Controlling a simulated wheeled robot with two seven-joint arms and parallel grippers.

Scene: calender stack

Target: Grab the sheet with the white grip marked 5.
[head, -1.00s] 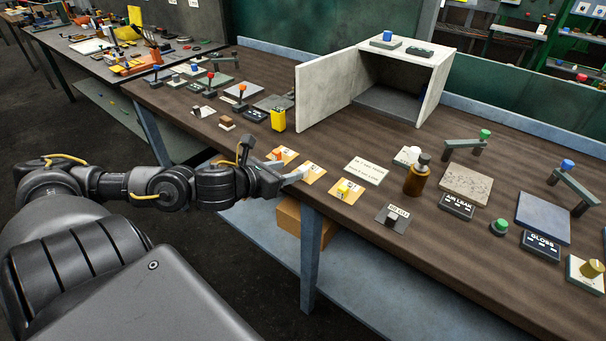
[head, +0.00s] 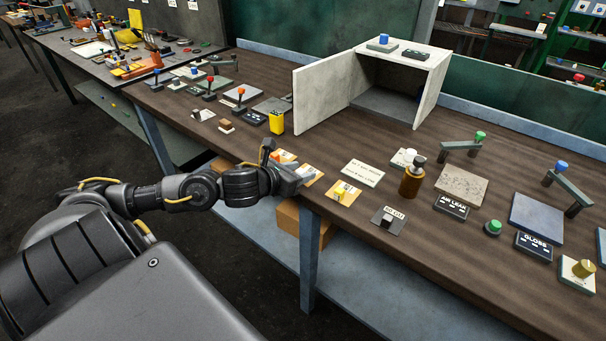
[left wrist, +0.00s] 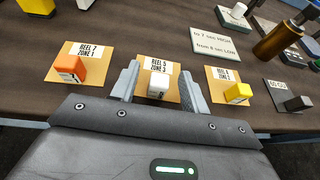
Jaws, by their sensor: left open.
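The sheet marked REEL 5 (left wrist: 158,62) is a tan card with a white label and a white grip (left wrist: 158,88) at its near end. My left gripper (left wrist: 160,82) is open, with one finger on each side of the white grip. I cannot tell whether the fingers touch it. In the head view my left gripper (head: 301,172) is at the table's front edge and partly hides this sheet. To its left lies a sheet marked REEL 7 (left wrist: 92,50) with an orange grip (left wrist: 71,68). To its right lies another sheet (left wrist: 218,76) with a yellow grip (left wrist: 238,93).
Right of the sheets are a note card (head: 363,173), a grey plate with a dark block (head: 388,220) and a brown bottle (head: 411,180). A yellow container (head: 277,122) and an open pale box (head: 400,90) stand farther back.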

